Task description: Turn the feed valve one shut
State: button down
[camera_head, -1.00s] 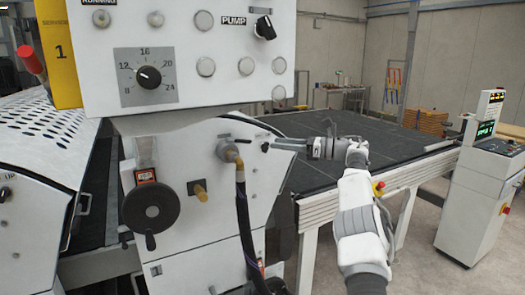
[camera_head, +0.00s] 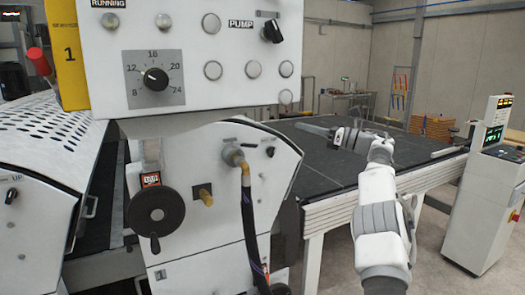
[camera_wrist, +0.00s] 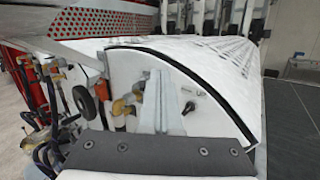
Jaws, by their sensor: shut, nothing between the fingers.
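The white end panel (camera_head: 228,228) of the coater carries a hose fitting (camera_head: 233,155) with a dark hose, a brass fitting (camera_head: 205,198) and a small black knob (camera_head: 270,151) at its upper right. No readable label shows which of these is feed valve one. In the wrist view a small dark knob (camera_wrist: 190,107) and brass fittings (camera_wrist: 124,106) show on the panel. My gripper (camera_head: 301,126) is to the right of the panel, above the dark conveyor, with its fingers pointing left. It is shut and empty, and apart from the knob. Its fingers (camera_wrist: 157,95) cover the panel's middle in the wrist view.
A control box (camera_head: 195,55) with a dial and buttons overhangs the panel. A black handwheel (camera_head: 155,211) is at the panel's left. The dark conveyor (camera_head: 330,165) lies behind my arm. A white console (camera_head: 482,205) stands at the far right.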

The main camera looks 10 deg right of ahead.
jog(key=s+d+r+m+t+h, duration=0.1)
jog(key=d+r+m+t+h, duration=0.1)
jog(key=r+m+t+h, duration=0.65)
jog(key=s+d+r+m+t+h, duration=0.1)
jog(key=d+r+m+t+h, duration=0.3)
jog(key=r+m, duration=0.85)
jog(key=s+a+f+m+g+h, duration=0.5)
jog(key=s+a+f+m+g, duration=0.4)
jog(key=s+a+f+m, duration=0.85)
jog(key=w+a+f+m+t+b, duration=0.25)
jog(key=w+a+m, duration=0.45)
jog(key=w, duration=0.4)
jog(key=m+g+h, duration=0.2)
jog(key=m+h, duration=0.4)
jog(key=h, duration=0.1)
send_near(249, 146)
jog(key=p+x, duration=0.2)
jog(key=x, duration=0.4)
jog(key=shift+w+d+f, duration=0.1)
jog(key=shift+w+d, duration=0.15)
jog(key=shift+w, duration=0.1)
